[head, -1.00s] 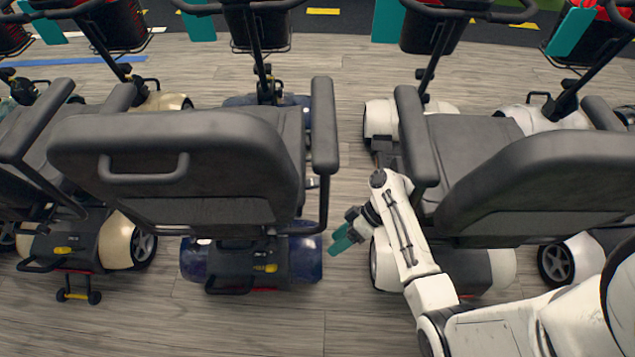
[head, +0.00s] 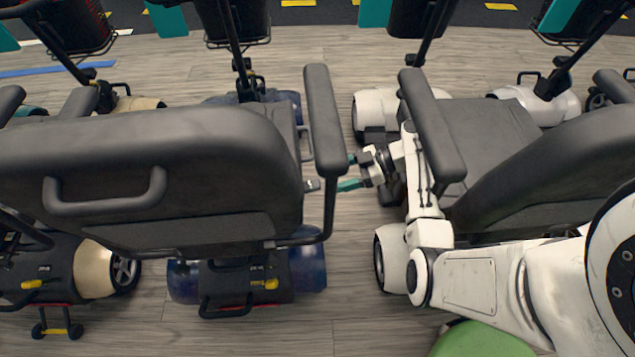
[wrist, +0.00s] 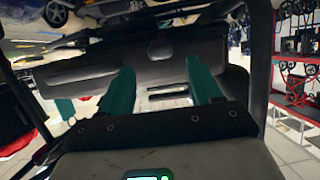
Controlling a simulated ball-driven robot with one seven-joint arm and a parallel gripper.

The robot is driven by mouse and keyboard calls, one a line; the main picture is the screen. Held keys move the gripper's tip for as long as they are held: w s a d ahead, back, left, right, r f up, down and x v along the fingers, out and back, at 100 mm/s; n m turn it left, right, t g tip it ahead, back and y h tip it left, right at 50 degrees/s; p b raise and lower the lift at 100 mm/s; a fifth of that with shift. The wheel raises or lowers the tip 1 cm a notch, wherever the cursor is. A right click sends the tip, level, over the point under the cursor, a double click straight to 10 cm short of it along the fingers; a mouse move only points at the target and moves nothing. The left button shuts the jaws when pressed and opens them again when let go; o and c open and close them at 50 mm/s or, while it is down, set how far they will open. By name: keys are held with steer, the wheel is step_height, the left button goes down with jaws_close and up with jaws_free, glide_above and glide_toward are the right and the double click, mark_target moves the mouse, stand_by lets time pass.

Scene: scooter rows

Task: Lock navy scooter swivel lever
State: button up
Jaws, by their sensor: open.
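The navy scooter has a blue rear body (head: 308,268) and a dark grey seat (head: 150,160) with a right armrest (head: 323,120). A small grey lever end (head: 312,185) sticks out at the seat's right side, below the armrest; it looks like the swivel lever. My gripper (head: 347,172) is open, with teal fingers pointing left at the seat side. The lower fingertip is close to the lever end; contact cannot be told. In the wrist view my gripper (wrist: 160,66) shows nothing clearly held, with a dark seat-like part (wrist: 160,48) ahead between the fingers.
A white scooter (head: 480,150) stands to the right, its armrest (head: 432,125) over my arm. A cream scooter (head: 95,268) stands to the left. The aisle floor (head: 345,235) between navy and white scooters is narrow. Red racks (wrist: 297,92) show at the right of the wrist view.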

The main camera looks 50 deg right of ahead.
mark_target(318, 184)
steer(key=x, duration=0.6)
steer(key=shift+a+f, duration=0.15)
steer(key=shift+a, duration=0.05)
steer(key=shift+c, duration=0.5)
jaws_close()
steer(key=shift+b, duration=0.3)
